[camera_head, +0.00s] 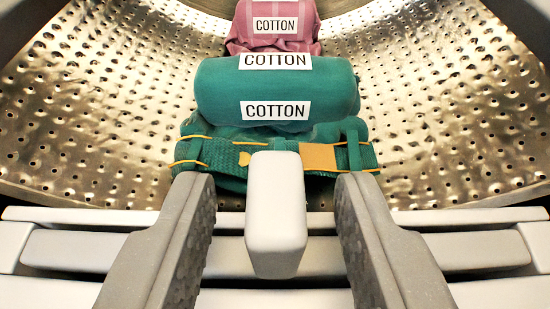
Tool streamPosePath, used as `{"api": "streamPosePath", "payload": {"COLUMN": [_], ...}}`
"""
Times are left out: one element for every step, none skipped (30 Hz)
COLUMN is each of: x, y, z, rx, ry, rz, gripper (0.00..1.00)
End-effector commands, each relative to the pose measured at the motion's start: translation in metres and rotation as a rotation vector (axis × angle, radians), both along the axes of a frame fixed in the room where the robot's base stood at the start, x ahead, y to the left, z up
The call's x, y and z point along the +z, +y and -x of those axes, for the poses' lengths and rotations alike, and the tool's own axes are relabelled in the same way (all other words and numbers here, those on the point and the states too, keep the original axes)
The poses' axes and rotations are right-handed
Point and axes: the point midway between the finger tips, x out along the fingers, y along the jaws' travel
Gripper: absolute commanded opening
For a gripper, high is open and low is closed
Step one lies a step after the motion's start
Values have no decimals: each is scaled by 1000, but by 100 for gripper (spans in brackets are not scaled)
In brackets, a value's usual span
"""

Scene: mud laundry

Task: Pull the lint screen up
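The lint screen's upright white handle (276,222) stands at the middle front of the dryer opening. The white slotted panel (70,249) of the lint screen runs across the bottom on both sides of it. My gripper (275,195) is open, with one grey finger to the left of the handle and one to the right. A clear gap shows between each finger and the handle, so neither appears to touch it. The lower part of the screen is hidden in its slot.
Behind the handle, a rolled green cloth labelled COTTON (225,90) lies on a green item with a webbing strap (222,153). A pink cloth labelled COTTON (307,20) is farther back. The perforated metal drum (105,110) curves around them.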

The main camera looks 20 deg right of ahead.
Motion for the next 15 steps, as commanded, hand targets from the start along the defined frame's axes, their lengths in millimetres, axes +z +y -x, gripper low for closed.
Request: {"api": "streamPosePath", "payload": {"x": [-2, -3, -3, -4, -4, -4, -4, -4, -4, -4, -4, -4, -4, -4, -4], "y": [-1, -1, -2, -2, -2, -2, -2, -3, -3, -3, -3, -3, -3, -3, -3], "z": [-2, -3, -5, -6, -7, -8, -8, -8, -9, -9, -9, -9, -9, -9, -9], "rx": [0, 0, 0, 0, 0, 0, 0, 0, 0, 0, 0, -1, -1, -1, -1], "ry": [-1, -1, -1, -1, -1, -1, -1, -1, -1, 0, 0, 0, 0, 0, 0], "rz": [0, 0, 0, 0, 0, 0, 0, 0, 0, -1, -1, 0, -1, -1, -1], "gripper": [36, 36, 36, 36, 36, 36, 36, 36, 36, 36, 36, 36, 36, 36, 36]}}
